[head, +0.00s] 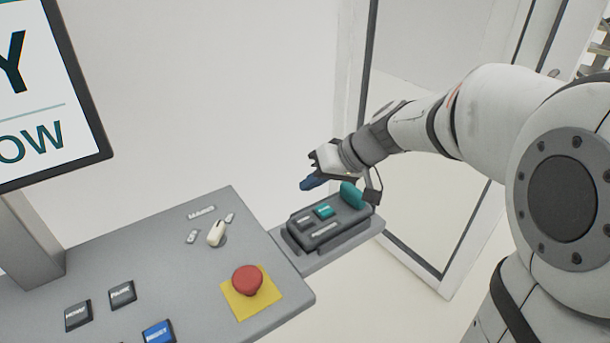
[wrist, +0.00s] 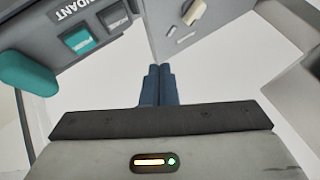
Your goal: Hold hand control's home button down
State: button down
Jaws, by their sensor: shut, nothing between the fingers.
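The hand control (head: 330,232) is a dark grey box on a small shelf at the console's right side. My gripper (head: 308,185) is shut and empty, blue fingertips together, above and beyond the box, apart from the buttons. The fingertips (wrist: 158,72) point past it.
The grey console (head: 210,270) carries a red mushroom button (head: 248,280) on a yellow plate, a cream selector knob (head: 216,233), a blue button (head: 158,332) and dark buttons (head: 122,293). A screen (head: 45,100) stands at left. A glass door frame (head: 430,275) is behind the shelf.

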jog(key=shift+w+a+r+y, duration=0.2)
jog(key=shift+w+a+y, duration=0.15)
jog(key=shift+w, duration=0.4)
jog(key=b, duration=0.5)
send_over(295, 217)
jog(key=s+d, duration=0.1)
jog(key=d, duration=0.2)
notch_tip(295, 217, down, 8)
jog(key=shift+r, duration=0.15)
jog(key=shift+f+b, duration=0.6)
jog(key=shift+b, duration=0.1)
jog(key=shift+f+b, duration=0.2)
jog(key=shift+b, duration=0.1)
dwell(0.3)
jog(key=shift+s+f+b, duration=0.1)
jog(key=shift+f+b, duration=0.15)
jog(key=shift+b, duration=0.25)
